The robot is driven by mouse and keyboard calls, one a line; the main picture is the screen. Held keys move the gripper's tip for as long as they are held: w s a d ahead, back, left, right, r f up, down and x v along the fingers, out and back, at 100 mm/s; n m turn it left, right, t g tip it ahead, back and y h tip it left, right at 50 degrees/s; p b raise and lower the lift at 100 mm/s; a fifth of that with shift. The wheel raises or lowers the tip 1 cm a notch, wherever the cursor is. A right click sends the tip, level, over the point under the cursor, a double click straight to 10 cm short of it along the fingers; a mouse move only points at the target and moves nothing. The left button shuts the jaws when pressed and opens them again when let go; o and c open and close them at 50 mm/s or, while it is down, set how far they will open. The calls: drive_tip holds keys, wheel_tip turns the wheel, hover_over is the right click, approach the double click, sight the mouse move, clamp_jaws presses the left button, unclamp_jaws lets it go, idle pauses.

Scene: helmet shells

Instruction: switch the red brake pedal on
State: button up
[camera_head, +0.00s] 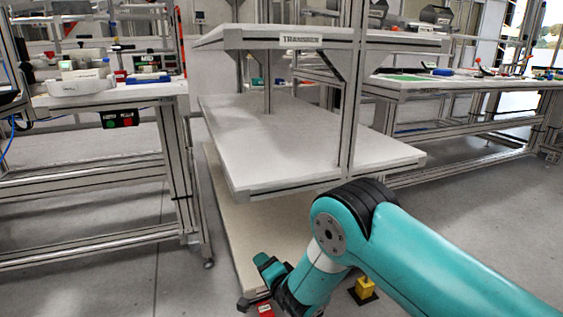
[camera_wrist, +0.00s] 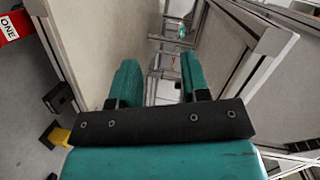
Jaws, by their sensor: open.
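My gripper (camera_wrist: 160,78) is open, with its two teal fingers apart and nothing seen between them in the wrist view. In the head view my gripper shows low in the picture, near the bottom shelf. A red block with a white label (camera_wrist: 10,28) is at the upper left of the wrist view, cut off by the edge and to the left of the fingers. A small red part (camera_head: 265,309) also shows at the bottom edge of the head view, mostly hidden by my gripper. Either may be the brake pedal; its on or off state cannot be read.
A yellow block on a black plate (camera_head: 365,289) stands on the floor right of my gripper. A white tiered shelf rack (camera_head: 300,150) is close ahead. Workbenches (camera_head: 130,95) stand left and right. Grey floor is free at the left.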

drive_tip(key=s+d+r+n+g+h+p, duration=0.1)
drive_tip(key=s+d+r+n+g, duration=0.2)
drive_tip(key=r, duration=0.7)
drive_tip(key=s+d+r+n+g+h, duration=0.1)
drive_tip(key=s+d+r+g+h, duration=0.1)
drive_tip(key=d+r, duration=0.5)
drive_tip(key=s+d+r+n+g, duration=0.3)
drive_tip(key=s+r+n, duration=0.15)
drive_tip(key=s, duration=0.55)
drive_tip(key=s+d+r+n+g+h+p, duration=0.1)
drive_tip(key=s+d+r+n+g, duration=0.3)
drive_tip(key=s, duration=0.6)
drive_tip(key=s+d+r+n+g, duration=0.1)
drive_tip(key=s+d+r+n, duration=0.15)
drive_tip(key=s+r, duration=0.5)
wheel_tip(320, 180, up, 36)
drive_tip(key=s+p, duration=0.2)
drive_tip(key=p, duration=3.6)
drive_tip(key=shift+s+r+n, duration=0.15)
drive_tip(key=shift+s+n, duration=0.1)
drive_tip(key=shift+n, duration=0.05)
